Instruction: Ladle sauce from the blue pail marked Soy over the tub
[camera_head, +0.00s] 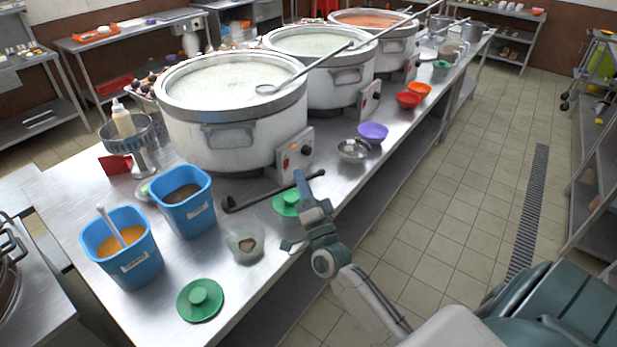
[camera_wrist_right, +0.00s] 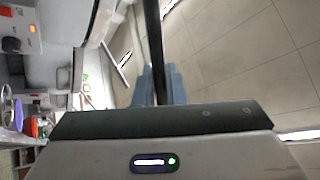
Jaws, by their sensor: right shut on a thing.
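A blue pail (camera_head: 186,214) with dark brown sauce stands on the steel counter; its label is too small to read. A second blue pail (camera_head: 125,270) with orange sauce and a light utensil handle stands to its left. The translucent tub (camera_head: 240,253) stands right of the pails with a brownish patch inside. My right gripper (camera_head: 306,188) is shut on the dark handle of a ladle (camera_head: 260,196), whose bowl end points left, between the dark-sauce pail and the tub. In the right wrist view the handle (camera_wrist_right: 153,45) runs up from between the fingers. My left gripper is out of view.
Large white stockpots (camera_head: 235,125) line the counter behind. A green lid (camera_head: 200,300) lies in front of the tub, and another green lid (camera_head: 285,205) lies under the ladle handle. A metal bowl (camera_head: 353,150) and a purple bowl (camera_head: 373,131) stand to the right.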

